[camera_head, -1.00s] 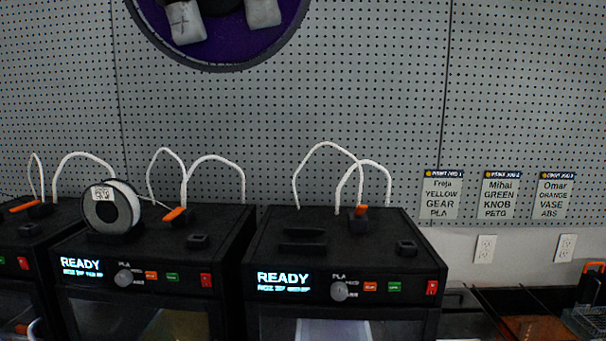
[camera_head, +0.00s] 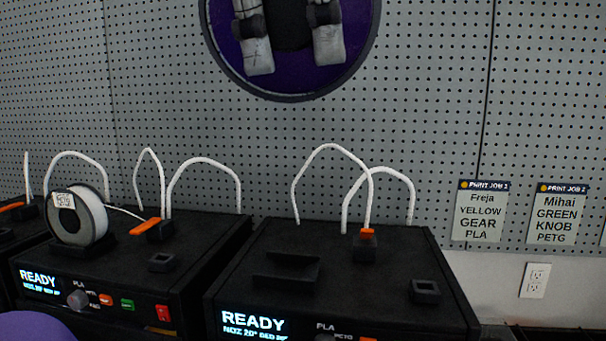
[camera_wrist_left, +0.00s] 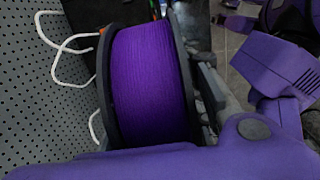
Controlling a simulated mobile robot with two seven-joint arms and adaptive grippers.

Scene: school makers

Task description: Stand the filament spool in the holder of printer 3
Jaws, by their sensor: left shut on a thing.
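My left gripper (camera_head: 290,42) is shut on the filament spool (camera_head: 357,60), a large purple disc with a dark rim, held high in front of the pegboard. Its two pale fingers lie across the spool's face, and the top is cut off. In the left wrist view the spool (camera_wrist_left: 150,85) shows purple filament between dark flanges. The right-hand printer (camera_head: 350,315) reads READY and has an empty black holder (camera_head: 287,270) on its top. The spool is above this printer in the picture and apart from it. No printer number is readable. My right gripper is not in view.
The printer to the left (camera_head: 110,295) carries a white spool (camera_head: 78,217). Job cards (camera_head: 480,212) hang on the pegboard.

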